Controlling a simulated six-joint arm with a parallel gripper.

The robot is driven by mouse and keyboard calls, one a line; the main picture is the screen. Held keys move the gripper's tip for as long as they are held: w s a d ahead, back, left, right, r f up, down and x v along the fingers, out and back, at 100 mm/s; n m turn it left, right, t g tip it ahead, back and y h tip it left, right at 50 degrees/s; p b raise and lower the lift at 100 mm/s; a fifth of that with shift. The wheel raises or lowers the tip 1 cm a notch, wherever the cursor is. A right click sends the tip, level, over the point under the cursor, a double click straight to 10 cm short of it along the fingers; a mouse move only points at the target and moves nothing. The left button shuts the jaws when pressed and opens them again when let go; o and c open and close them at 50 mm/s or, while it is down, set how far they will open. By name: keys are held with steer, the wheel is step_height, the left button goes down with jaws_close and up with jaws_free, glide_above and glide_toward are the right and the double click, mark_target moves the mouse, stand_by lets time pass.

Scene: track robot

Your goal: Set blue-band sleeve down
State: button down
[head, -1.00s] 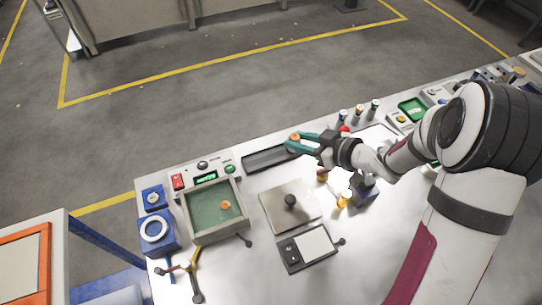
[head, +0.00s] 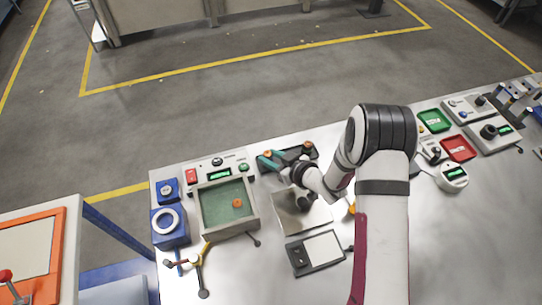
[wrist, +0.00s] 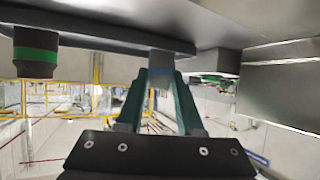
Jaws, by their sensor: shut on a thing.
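My gripper (head: 267,158) has teal fingers and is at the left part of the dark, narrow tray (head: 290,151) in the head view. The blue-band sleeve (wrist: 160,70) is between the fingertips in the wrist view, where the scene appears upside down. Its orange top (head: 267,153) shows at the fingertips in the head view. Its end is at the tray's surface; I cannot tell whether it touches. A green-band sleeve (wrist: 35,55) stands on the tray, apart from the fingers. An orange-topped sleeve (head: 307,146) shows at the tray's right end in the head view.
A green-floored box (head: 228,207) with an orange piece stands left of my gripper. A metal plate (head: 302,212) with a dark knob and a grey device (head: 315,252) lie nearer. Blue blocks (head: 170,228) stand at the left edge. My arm covers the area right of the tray.

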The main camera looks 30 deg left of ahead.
steer(key=shift+f, duration=0.15)
steer(key=c, duration=0.5)
jaws_free()
steer(key=shift+c, duration=0.2)
